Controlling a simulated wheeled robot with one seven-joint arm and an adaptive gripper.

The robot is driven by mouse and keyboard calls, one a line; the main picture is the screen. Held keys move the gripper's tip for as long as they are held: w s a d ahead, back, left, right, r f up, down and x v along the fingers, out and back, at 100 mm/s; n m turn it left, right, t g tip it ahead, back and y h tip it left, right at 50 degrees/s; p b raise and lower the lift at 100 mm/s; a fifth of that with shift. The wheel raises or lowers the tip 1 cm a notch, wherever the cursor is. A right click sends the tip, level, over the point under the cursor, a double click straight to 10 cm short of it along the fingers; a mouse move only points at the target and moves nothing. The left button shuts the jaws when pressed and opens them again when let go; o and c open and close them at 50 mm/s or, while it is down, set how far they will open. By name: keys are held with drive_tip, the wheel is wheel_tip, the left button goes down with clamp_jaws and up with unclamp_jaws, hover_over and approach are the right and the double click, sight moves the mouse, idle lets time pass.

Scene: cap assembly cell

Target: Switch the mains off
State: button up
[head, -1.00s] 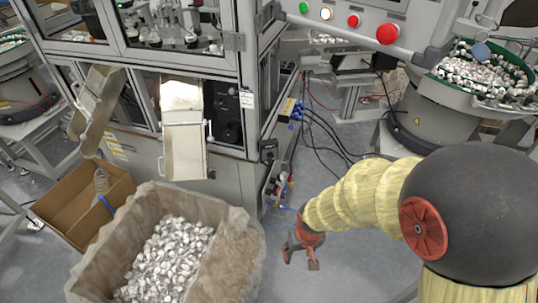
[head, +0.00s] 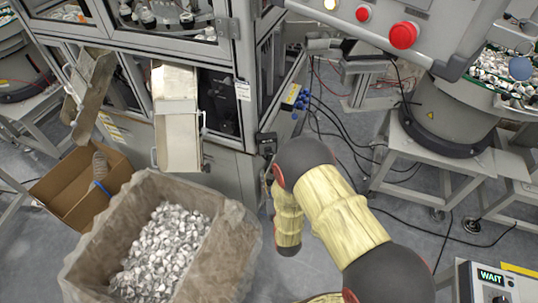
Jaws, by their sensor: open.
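A small black box, possibly the mains switch (head: 266,143), is fixed low on the right corner of the grey machine cabinet (head: 228,180). Its face is too small to read, so I cannot tell its setting. My arm stands just to the right of it, with the forearm hanging down in front of the cabinet's lower right side. My gripper does not show; the forearm ends in a dark joint near the floor. The arm hides part of the cabinet's side below the black box.
A lined bin of caps (head: 80,262) and a cardboard box (head: 62,212) stand at the left. A control panel with a red button (head: 403,35) overhangs at top right. Cables (head: 345,130) trail behind my arm. A box reading WAIT (head: 490,277) is at lower right.

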drive_tip(key=w+a+r+t+b, duration=0.1)
drive_tip(key=w+r, duration=0.1)
drive_tip(key=w, duration=0.5)
drive_tip(key=shift+w+a+r+b, duration=0.15)
drive_tip(key=shift+w+b, duration=0.15)
drive_tip(key=shift+c, duration=0.5)
drive_tip(key=c, duration=1.1)
